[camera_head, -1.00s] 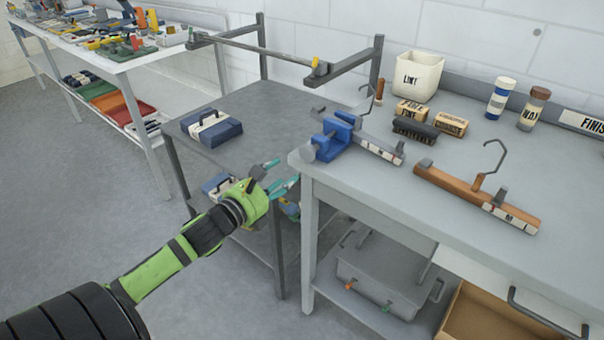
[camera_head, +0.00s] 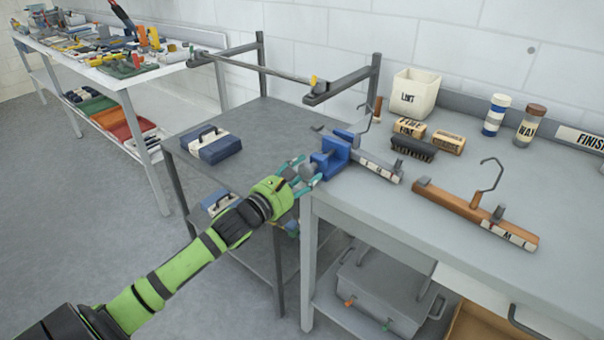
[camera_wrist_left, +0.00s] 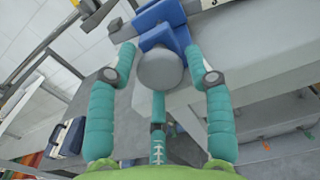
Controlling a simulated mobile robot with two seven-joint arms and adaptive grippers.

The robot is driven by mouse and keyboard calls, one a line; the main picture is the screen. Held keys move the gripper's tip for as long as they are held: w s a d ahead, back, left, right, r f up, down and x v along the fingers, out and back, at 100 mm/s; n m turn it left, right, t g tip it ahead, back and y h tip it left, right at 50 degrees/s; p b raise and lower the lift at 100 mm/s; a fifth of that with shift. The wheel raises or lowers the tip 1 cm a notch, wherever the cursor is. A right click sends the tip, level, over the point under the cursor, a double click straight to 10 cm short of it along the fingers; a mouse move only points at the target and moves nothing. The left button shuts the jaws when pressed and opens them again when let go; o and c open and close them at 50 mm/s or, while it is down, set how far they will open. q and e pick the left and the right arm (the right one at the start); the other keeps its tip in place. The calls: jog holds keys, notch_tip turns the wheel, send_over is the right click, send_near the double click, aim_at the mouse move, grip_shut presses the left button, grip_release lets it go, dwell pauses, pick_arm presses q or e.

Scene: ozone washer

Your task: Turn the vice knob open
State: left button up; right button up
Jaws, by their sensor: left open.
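The blue vice (camera_head: 334,155) is fixed at the left corner of the grey workbench. Its round grey knob (camera_head: 307,172) faces left, toward my left gripper (camera_head: 300,176). In the left wrist view the knob (camera_wrist_left: 160,69) sits between the open teal fingers of the gripper (camera_wrist_left: 162,75), with the blue vice body (camera_wrist_left: 165,30) just behind it. The fingers stand to both sides of the knob, and a third finger is below it. I cannot tell whether any finger touches it. My right gripper is not in view.
A grey hanger-shaped piece (camera_head: 378,168) lies beside the vice, and a wooden hanger (camera_head: 470,210) lies further right. Brushes (camera_head: 413,148) and a white bin (camera_head: 415,92) stand behind. A lower grey table (camera_head: 255,130) with a blue case (camera_head: 211,146) is at left.

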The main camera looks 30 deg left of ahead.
pick_arm(q)
jog(key=shift+c, duration=0.4)
jog(key=c, duration=0.8)
